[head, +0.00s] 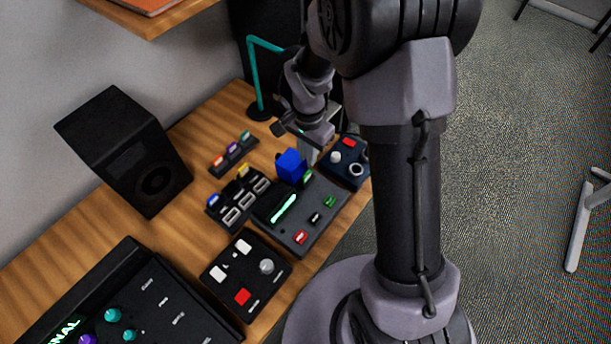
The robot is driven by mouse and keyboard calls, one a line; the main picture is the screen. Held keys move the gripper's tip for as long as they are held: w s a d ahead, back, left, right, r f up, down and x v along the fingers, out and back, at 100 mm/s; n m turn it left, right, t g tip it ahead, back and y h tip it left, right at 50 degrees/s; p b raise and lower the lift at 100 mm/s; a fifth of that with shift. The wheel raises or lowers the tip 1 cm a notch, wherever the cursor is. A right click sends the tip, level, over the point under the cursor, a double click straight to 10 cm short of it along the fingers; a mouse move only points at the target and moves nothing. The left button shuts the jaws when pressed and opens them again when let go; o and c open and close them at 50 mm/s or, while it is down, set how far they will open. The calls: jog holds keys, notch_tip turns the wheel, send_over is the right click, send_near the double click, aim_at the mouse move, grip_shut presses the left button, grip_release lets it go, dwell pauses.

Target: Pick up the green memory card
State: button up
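Several small green pieces show in the head view, and I cannot tell for sure which is the memory card. One green piece (330,201) lies on the dark panel (272,214) with a lit green strip. Another green piece (308,177) is near that panel's far edge, just below my gripper (309,157). A third green piece (245,135) stands at the right end of a small dark rack (224,168). My gripper points down beside a blue cube (291,167). Its fingertips are small and partly hidden, so its opening and any hold are unclear.
A black speaker-like box (125,150) stands at the left. A teal lamp stem (254,75) rises behind the rack. Panels with knobs and buttons (245,275) crowd the wooden table's front. Bare wood (150,235) shows left of the panels. A shelf (150,20) overhangs the back.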

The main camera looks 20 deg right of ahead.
aim_at(307, 173)
jog(key=f+b, duration=0.1)
jog(key=f, duration=0.3)
jog(key=f+b, duration=0.2)
jog(key=f, duration=0.1)
jog(key=shift+s+a+f, duration=0.15)
jog(key=shift+a+f, duration=0.05)
jog(key=shift+f, duration=0.15)
jog(key=shift+r, duration=0.15)
grip_shut()
jog(key=shift+r, duration=0.1)
